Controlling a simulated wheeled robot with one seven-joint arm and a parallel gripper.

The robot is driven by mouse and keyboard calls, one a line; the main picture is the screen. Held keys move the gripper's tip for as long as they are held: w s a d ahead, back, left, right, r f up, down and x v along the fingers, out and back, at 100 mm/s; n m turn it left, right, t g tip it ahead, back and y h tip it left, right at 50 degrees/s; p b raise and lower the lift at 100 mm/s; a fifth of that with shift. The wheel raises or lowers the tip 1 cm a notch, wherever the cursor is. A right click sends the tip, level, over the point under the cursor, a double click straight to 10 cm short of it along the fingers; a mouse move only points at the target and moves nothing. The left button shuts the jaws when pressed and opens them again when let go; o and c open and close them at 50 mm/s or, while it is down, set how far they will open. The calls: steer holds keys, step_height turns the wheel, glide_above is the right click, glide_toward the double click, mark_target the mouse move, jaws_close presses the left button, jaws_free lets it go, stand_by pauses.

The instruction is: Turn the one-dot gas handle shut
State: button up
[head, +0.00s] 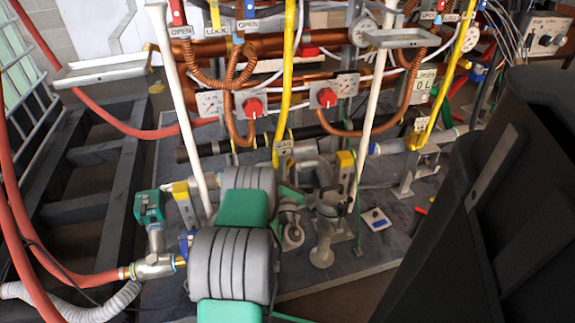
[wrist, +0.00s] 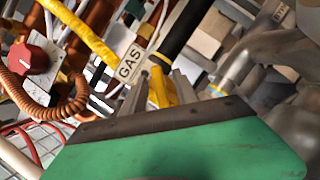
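A yellow gas handle (wrist: 163,88) stands between the two fingers of my gripper (wrist: 160,92) in the wrist view, just beside a white GAS tag (wrist: 129,65). The fingers are apart, one on each side of the yellow part. I cannot see firm contact. The GAS tag also shows in the head view (head: 284,146), just beyond my grey and green arm, which hides my fingertips there. Another yellow handle (head: 345,158) is to the right of the tag. A second yellow hose ends near a tag (head: 418,125) at the right. No dots are readable on any handle.
Copper pipes with two red knobs (head: 252,106) run behind. White posts (head: 364,130) stand at both sides. A green-topped valve (head: 149,206) and red hoses are at the left. Grey pipes (wrist: 265,55) lie close to the right of my fingers. A large dark body fills the right.

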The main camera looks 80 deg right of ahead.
steer(key=shift+w+d+r, duration=0.1)
steer(key=shift+d, duration=0.15)
jaws_close()
stand_by(0.4)
